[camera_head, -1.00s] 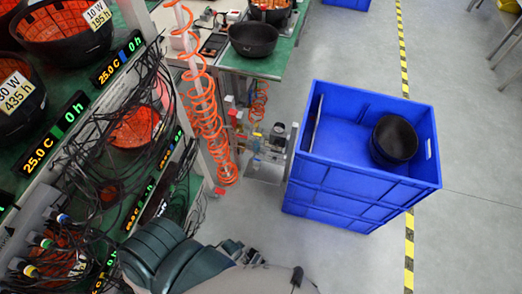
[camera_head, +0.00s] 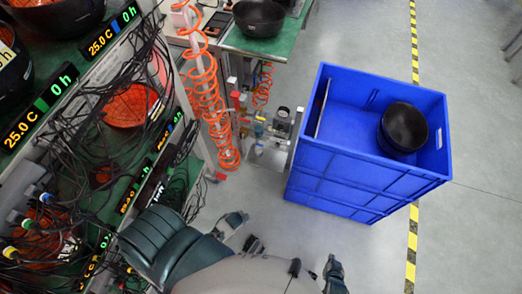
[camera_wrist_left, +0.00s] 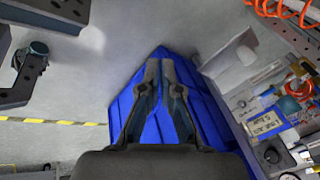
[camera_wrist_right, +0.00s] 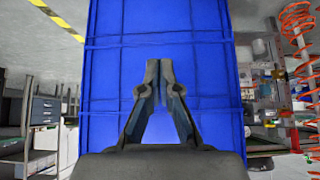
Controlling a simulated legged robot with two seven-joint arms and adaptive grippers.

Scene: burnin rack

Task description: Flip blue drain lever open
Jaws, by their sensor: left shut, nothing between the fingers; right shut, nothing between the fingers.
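I cannot make out the blue drain lever for certain. The small fittings panel (camera_head: 272,130) stands left of the blue crate in the head view, with small coloured parts. In the left wrist view its fittings, with a blue label (camera_wrist_left: 268,122) and a teal round part (camera_wrist_left: 290,105), show at the right edge. My left gripper (camera_wrist_left: 165,66) is shut and empty, with the crate behind its fingers. My right gripper (camera_wrist_right: 160,66) is shut and empty, facing the crate's side; it shows in the head view (camera_head: 334,268) at the bottom. Both are apart from the panel.
The blue crate (camera_head: 340,170) holds a black bowl (camera_head: 403,128). A rack with tangled black cables (camera_head: 85,110) fills the left. Orange coiled hoses (camera_head: 205,90) hang beside the panel. A green bench (camera_head: 285,55) stands behind. Grey floor (camera_head: 470,230) is free at right.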

